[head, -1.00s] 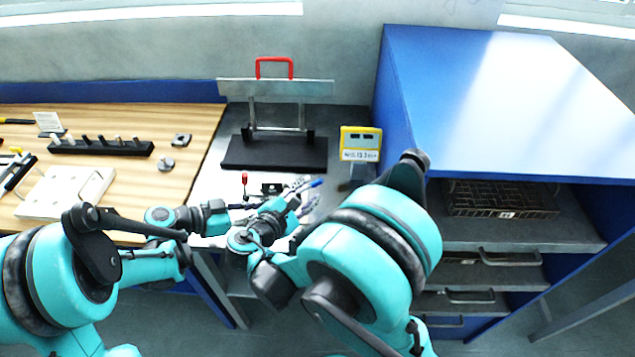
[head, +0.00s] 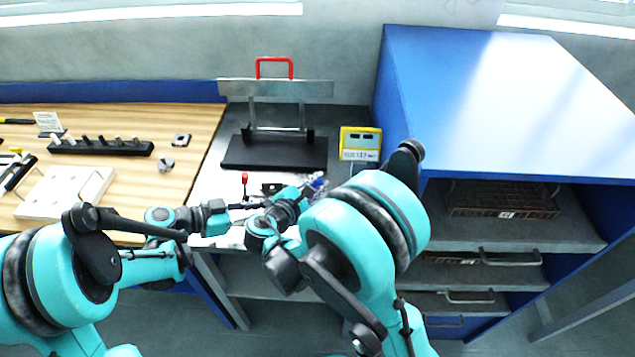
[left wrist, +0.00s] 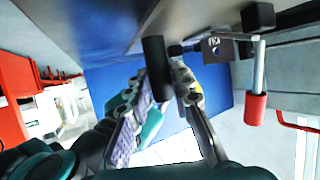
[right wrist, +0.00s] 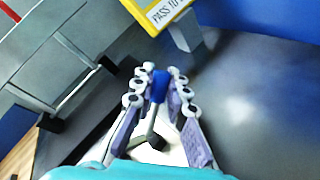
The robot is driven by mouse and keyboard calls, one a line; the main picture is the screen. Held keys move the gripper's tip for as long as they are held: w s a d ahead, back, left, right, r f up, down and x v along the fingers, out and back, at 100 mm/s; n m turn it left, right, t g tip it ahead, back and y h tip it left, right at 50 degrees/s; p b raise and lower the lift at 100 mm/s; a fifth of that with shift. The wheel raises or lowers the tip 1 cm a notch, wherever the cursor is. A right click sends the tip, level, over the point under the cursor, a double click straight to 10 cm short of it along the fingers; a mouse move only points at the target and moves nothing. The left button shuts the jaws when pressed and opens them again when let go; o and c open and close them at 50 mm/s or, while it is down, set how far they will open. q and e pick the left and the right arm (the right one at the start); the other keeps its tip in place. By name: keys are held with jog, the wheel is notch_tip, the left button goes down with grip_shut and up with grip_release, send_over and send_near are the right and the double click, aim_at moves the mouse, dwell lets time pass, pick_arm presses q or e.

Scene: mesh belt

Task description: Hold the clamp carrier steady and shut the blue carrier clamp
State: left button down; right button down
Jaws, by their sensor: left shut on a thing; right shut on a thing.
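My right gripper (head: 308,190) is shut on the blue handle (right wrist: 158,86) of the carrier clamp. In the right wrist view a metal lever runs from this handle down between the fingers (right wrist: 157,88). The handle's tip (head: 319,183) just shows in the head view. My left gripper (left wrist: 158,88) is shut on a black cylindrical grip (left wrist: 156,62), which appears to be the carrier's. A red-tipped upright lever (head: 244,180) and a small dark block (head: 271,188) stand close by. The left wrist view shows the red tip (left wrist: 255,108) large. My arms hide most of the carrier.
A black stand (head: 275,153) with a metal plate and red handle stands behind. A yellow sign (head: 360,143) stands right of it, near the blue cabinet (head: 500,105). A wooden bench (head: 110,185) with a black pegged rack (head: 100,147) lies left.

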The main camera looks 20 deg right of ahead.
jog(key=shift+w+a+r+n+t+h, duration=0.15)
jog(key=shift+a+r+n+t+h, duration=0.15)
jog(key=shift+a+r+n+h, duration=0.5)
jog(key=shift+d+f, duration=0.15)
jog(key=shift+f, duration=0.05)
jog(key=c, duration=1.5)
grip_release()
jog(key=v, duration=1.2)
